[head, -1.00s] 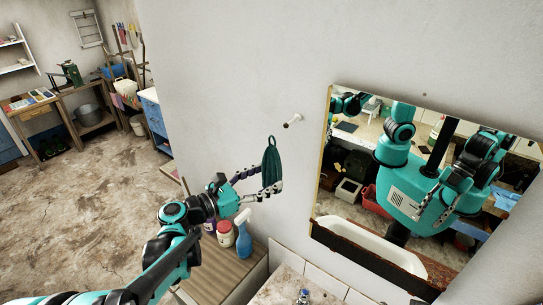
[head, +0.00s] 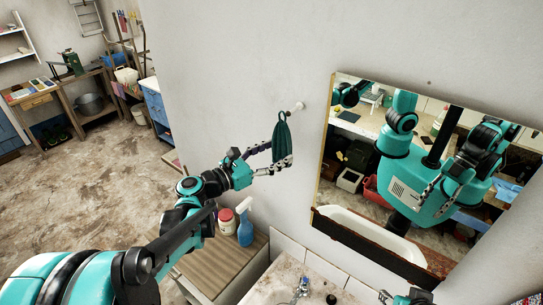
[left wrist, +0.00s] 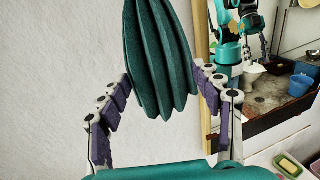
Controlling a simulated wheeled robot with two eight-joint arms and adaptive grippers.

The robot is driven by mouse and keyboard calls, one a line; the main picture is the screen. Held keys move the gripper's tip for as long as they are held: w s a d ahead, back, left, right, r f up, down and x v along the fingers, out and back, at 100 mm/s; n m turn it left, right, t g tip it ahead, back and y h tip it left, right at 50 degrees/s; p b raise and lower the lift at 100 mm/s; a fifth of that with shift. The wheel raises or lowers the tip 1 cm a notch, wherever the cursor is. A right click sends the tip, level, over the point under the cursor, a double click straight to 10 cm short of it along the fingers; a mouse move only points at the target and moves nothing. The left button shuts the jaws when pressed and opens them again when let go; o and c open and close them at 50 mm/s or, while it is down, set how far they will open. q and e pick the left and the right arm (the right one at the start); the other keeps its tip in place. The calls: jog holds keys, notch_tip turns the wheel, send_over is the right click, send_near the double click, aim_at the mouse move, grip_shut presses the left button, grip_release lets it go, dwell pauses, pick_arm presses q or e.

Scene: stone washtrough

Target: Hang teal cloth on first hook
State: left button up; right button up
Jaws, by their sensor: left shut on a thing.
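The teal cloth (head: 282,143) hangs folded and narrow, with a small loop at its top. My left gripper (head: 275,163) is shut on the cloth, with a finger on either side of it. In the left wrist view the folded cloth (left wrist: 155,60) shows between the fingers, its top out of frame. A pale hook (head: 298,106) sticks out of the wall. The loop is very close to the hook's tip in the head view; I cannot tell whether it is around it. Only a part of my right gripper (head: 402,297) shows at the bottom edge.
A framed mirror (head: 325,150) hangs right of the hook and reflects my body. Below stand a blue spray bottle (head: 245,228) and a red-and-white jar (head: 226,222) on a wooden slatted top (head: 215,262). The wall around the hook is bare.

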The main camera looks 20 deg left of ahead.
pick_arm(q)
jog(key=shift+w+d+f, duration=0.1)
jog(key=shift+w+d, duration=0.25)
jog(key=shift+w, duration=0.55)
jog(key=shift+w+d+f, duration=0.1)
jog(key=shift+w+d, duration=0.25)
jog(key=shift+w, duration=0.5)
jog(key=shift+w+d+f+b, duration=0.25)
jog(key=shift+w+f+b, duration=0.25)
jog(key=shift+w+b, duration=0.3)
jog(key=shift+s, duration=0.1)
jog(key=o, duration=1.3)
